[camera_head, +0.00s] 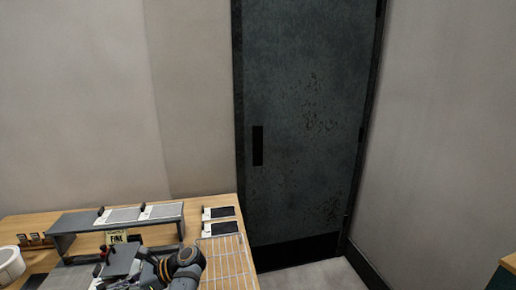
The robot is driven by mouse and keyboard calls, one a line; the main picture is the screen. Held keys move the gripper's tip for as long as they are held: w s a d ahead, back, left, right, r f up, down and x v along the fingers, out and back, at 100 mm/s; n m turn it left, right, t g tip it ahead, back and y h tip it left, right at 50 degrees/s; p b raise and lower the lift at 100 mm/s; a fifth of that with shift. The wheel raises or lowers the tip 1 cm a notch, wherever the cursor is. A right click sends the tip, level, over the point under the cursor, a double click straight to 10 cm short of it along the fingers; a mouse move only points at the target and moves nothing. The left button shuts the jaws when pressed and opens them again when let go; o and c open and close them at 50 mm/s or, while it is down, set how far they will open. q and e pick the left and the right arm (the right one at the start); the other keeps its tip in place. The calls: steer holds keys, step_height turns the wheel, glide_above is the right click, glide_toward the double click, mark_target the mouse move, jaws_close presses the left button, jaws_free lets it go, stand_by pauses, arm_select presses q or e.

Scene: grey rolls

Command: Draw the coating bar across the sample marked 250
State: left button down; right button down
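On the wooden table at lower left, a grey raised shelf (72,223) carries two pale flat plates (122,214) with small black pieces at their left ends. Two white cards with dark panels (221,212) lie to the right of the shelf. No mark reading 250 is legible, and I cannot pick out the coating bar for certain. One dark grey arm of mine, seemingly the right, comes in at the bottom edge and bends left. Its gripper (139,270) is beside a dark flat piece (120,261) in front of the shelf; its fingers are too small to read. My other gripper does not show.
A wire rack (228,262) lies at the table's front right. A white round container (10,264) and small dark pieces are at far left. A dark door (305,120) stands behind.

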mark_target(105, 288)
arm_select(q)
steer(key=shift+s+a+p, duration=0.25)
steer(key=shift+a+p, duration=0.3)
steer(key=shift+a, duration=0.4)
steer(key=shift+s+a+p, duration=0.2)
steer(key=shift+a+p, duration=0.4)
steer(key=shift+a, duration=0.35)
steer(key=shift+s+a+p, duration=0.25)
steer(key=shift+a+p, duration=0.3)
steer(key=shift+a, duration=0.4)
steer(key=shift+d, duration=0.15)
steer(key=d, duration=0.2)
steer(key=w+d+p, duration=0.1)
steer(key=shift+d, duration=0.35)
